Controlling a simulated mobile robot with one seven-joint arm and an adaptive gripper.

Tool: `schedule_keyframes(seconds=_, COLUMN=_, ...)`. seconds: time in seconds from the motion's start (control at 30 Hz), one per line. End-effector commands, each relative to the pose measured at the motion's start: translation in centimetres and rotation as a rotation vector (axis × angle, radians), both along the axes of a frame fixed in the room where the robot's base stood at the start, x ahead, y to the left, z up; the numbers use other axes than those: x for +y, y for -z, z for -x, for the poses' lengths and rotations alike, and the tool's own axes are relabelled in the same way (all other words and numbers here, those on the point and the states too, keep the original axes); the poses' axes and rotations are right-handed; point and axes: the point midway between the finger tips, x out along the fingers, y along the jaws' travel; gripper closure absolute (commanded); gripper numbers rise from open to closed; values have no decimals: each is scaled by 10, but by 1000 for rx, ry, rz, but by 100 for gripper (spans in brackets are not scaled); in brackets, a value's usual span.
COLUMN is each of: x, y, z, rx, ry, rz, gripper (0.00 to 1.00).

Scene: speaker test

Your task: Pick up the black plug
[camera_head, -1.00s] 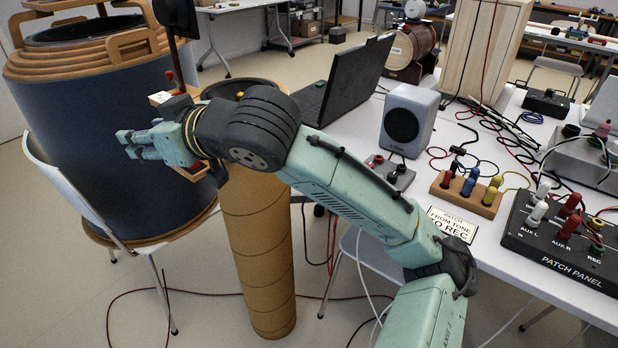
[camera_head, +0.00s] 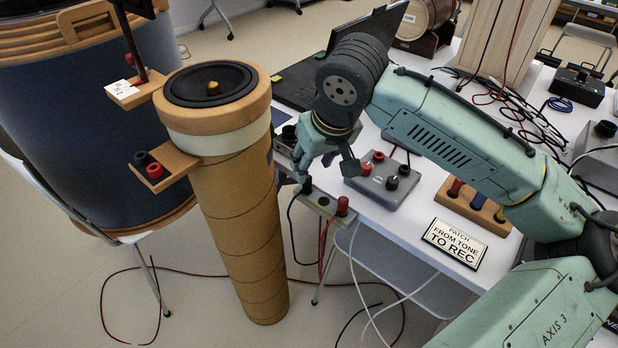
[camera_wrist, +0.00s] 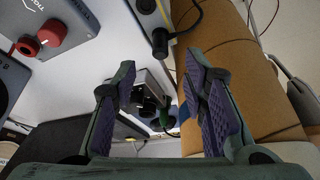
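The black plug (camera_head: 306,186) stands at the left end of a small grey holder block (camera_head: 325,206) at the table's front edge. A black cable hangs from it. A red plug (camera_head: 343,206) stands at the block's right end. In the wrist view the black plug (camera_wrist: 160,42) is at the top centre, ahead of the fingertips, with its cable curving up right. My gripper (camera_head: 326,166) is just above and behind the block in the head view. In the wrist view my gripper (camera_wrist: 160,85) has its fingers apart, with neither seen touching the plug.
A tall brown tube with a speaker (camera_head: 213,84) on top stands close left. A grey box with red and black sockets (camera_head: 383,177) lies right of my gripper. A sign (camera_head: 454,243) lies on the table. Cables hang below the front edge.

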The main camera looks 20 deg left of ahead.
Motion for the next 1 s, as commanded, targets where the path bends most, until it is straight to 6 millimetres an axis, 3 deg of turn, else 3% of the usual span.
schedule_keyframes(seconds=0.6, x=21, y=64, z=-19, rx=-1, ry=1, rz=0, gripper=60)
schedule_keyframes(seconds=0.87, x=22, y=67, z=-19, rx=-1, ry=1, rz=-2, gripper=60)
schedule_keyframes(seconds=1.0, x=22, y=67, z=-19, rx=-1, ry=0, rz=-1, gripper=69)
